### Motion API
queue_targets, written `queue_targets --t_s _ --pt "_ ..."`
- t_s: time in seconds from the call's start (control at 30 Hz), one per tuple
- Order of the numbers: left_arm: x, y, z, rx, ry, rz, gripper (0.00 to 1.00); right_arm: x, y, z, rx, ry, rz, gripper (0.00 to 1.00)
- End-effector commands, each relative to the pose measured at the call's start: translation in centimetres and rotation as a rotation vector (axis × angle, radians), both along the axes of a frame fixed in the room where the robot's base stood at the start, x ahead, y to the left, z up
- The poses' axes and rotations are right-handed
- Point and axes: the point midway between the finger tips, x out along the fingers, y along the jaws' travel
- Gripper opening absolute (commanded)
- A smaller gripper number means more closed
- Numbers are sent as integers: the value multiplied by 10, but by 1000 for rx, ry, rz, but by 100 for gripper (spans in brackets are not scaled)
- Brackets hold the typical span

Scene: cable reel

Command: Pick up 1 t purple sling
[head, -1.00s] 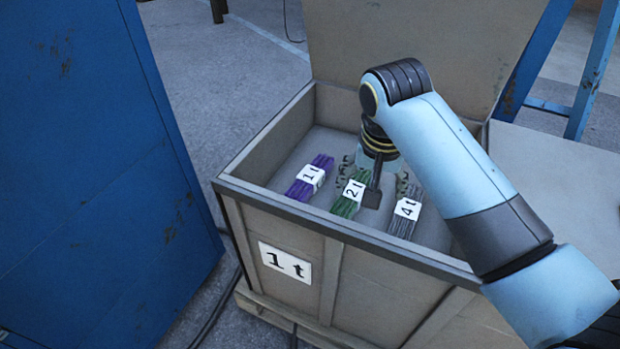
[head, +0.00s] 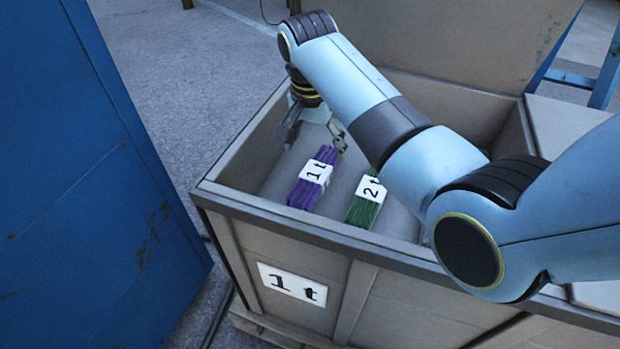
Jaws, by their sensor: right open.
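The purple sling (head: 302,194) lies bundled in the open crate, with a white "1 t" label around its middle. My right gripper (head: 314,140) is open inside the crate, just behind the far end of the purple sling. One finger shows at the left and the other at the right, close to the sling's far end. I cannot tell whether it touches the sling. Nothing is between the fingers that I can see. My left gripper is not in view.
A green sling (head: 362,211) labelled "2 t" lies to the right, partly behind my right arm. The crate (head: 240,212) has a raised lid (head: 440,35) behind and a "1 t" plate in front. A blue metal cabinet (head: 80,170) stands at the left.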

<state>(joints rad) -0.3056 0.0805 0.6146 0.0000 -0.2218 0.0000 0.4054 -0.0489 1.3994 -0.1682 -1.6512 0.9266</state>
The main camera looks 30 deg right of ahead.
Motion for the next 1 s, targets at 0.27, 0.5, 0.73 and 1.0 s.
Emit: queue_targets --t_s 0.27,0.5,0.73,1.0 --pt "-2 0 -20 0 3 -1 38 3 -5 -44 -1 5 -1 83" --pt "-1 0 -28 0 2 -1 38 6 -7 -65 0 4 0 83" --pt "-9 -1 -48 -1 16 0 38 12 -9 -102 0 6 -1 83" --pt "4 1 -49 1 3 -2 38 14 -11 -112 0 3 0 83"
